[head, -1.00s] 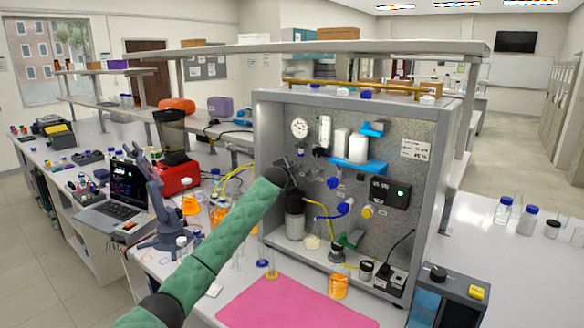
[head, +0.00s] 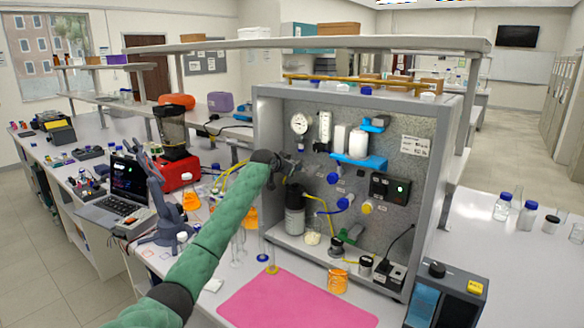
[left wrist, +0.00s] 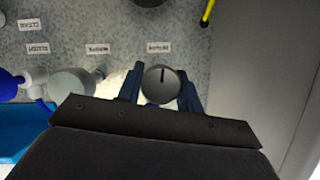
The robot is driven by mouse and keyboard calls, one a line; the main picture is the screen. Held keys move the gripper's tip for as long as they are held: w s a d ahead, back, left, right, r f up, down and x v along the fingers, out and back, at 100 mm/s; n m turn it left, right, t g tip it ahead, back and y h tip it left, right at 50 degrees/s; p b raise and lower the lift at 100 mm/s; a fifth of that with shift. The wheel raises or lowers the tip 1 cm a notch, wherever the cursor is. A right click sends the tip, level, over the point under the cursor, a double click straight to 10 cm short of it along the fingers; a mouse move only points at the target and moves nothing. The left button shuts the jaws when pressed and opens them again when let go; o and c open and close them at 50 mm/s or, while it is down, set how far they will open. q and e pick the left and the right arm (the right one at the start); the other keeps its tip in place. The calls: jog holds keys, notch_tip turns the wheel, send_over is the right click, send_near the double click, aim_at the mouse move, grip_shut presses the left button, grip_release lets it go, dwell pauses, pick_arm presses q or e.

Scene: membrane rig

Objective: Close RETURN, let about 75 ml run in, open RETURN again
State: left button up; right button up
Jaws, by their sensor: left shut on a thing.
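The RETURN valve knob (left wrist: 161,83) is a round grey knob with a dark line, seen in the left wrist view. The line runs straight up the picture, towards an upside-down RETURN label (left wrist: 158,47). My left gripper (left wrist: 160,85) has its blue fingers on both sides of this knob and is shut on it. In the head view the left gripper (head: 289,166) is at the left part of the rig's panel (head: 345,190), and the knob is hidden there. A cylinder with some orange liquid (head: 270,262) stands below. My right gripper is not in view.
A beaker of orange liquid (head: 338,282) stands by a pink mat (head: 290,302) before the rig. A pressure gauge (head: 300,123) and a blue shelf (head: 358,161) are on the panel. The mat is clear.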

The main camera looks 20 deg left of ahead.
pick_arm(q)
jog(key=shift+f+n, duration=0.25)
jog(key=shift+n, duration=0.15)
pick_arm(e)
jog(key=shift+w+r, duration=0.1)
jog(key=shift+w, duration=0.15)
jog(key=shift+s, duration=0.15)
pick_arm(q)
jog(key=o, duration=1)
jog(key=shift+a, duration=0.1)
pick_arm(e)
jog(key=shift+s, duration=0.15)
pick_arm(q)
jog(key=shift+r, duration=0.1)
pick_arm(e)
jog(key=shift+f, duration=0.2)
pick_arm(q)
jog(key=shift+s+b, duration=0.3)
jog(key=shift+b+v, duration=0.6)
jog(key=shift+v, duration=0.35)
jog(key=shift+b+v, duration=1)
jog(key=shift+v, duration=1.65)
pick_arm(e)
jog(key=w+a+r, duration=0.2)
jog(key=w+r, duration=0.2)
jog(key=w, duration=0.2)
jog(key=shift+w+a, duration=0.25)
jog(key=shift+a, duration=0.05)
